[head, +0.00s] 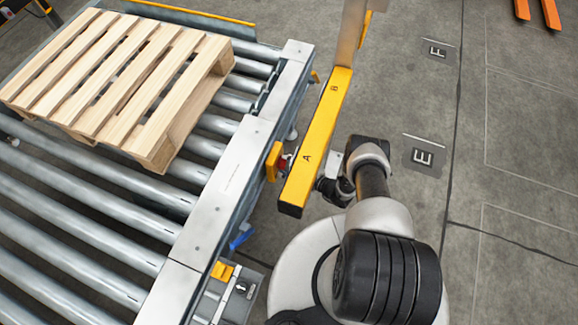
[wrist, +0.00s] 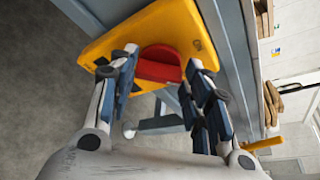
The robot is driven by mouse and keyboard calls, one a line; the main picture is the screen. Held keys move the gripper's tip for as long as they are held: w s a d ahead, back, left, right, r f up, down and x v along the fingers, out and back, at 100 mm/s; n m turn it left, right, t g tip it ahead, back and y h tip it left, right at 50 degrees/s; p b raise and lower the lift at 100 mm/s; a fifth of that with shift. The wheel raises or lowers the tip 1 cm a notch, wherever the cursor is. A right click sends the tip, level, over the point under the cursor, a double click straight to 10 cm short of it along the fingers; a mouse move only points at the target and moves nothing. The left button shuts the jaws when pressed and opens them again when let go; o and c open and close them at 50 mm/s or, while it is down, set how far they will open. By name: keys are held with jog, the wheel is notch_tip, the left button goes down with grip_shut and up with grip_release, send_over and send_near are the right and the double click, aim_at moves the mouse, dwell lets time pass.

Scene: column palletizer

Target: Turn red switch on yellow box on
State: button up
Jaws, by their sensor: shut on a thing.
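The yellow box (wrist: 165,30) fills the upper middle of the wrist view, mounted beside a grey frame. Its red switch (wrist: 160,70) has a round base and a raised handle that lies roughly crosswise in that view. My gripper (wrist: 161,62) has one finger at each end of the handle and is shut on it. In the head view the yellow box (head: 273,161) is on the outer side of the conveyor, with a bit of the red switch (head: 284,162) showing. My fingers are mostly hidden there behind a yellow beam. I cannot tell the switch's on or off marking.
The yellow beam (head: 318,140) marked A and B stands between my wrist and the box in the head view. A roller conveyor (head: 100,215) with a wooden pallet (head: 120,75) is on the left. Open grey floor (head: 510,160) lies to the right.

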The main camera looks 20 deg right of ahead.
dwell(0.3)
jog(key=o, duration=1.1)
jog(key=shift+c, duration=0.2)
jog(key=v, duration=1.2)
jog(key=shift+s, duration=0.1)
jog(key=shift+c, duration=0.5)
